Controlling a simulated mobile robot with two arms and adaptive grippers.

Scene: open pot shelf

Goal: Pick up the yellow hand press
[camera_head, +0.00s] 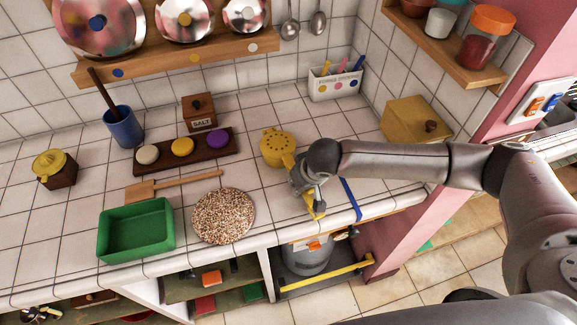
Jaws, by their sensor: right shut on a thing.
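The yellow hand press (276,148) has a round head with small holes. It is at the right part of the tiled counter, with its handle running toward the front edge. My right gripper (308,187) comes in from the right and is shut on the handle of the press. The gripper hides the middle of the handle, and the handle's end (317,209) shows below it. I cannot tell whether the press touches the counter. My left gripper is not in view.
A round speckled mat (223,216), a green tray (102,232) and a wooden spatula (175,184) lie to the left. A holder with coloured pieces (146,170), a salt box (198,117) and a white utensil box (335,89) stand behind. A blue strip (351,199) lies close on the right.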

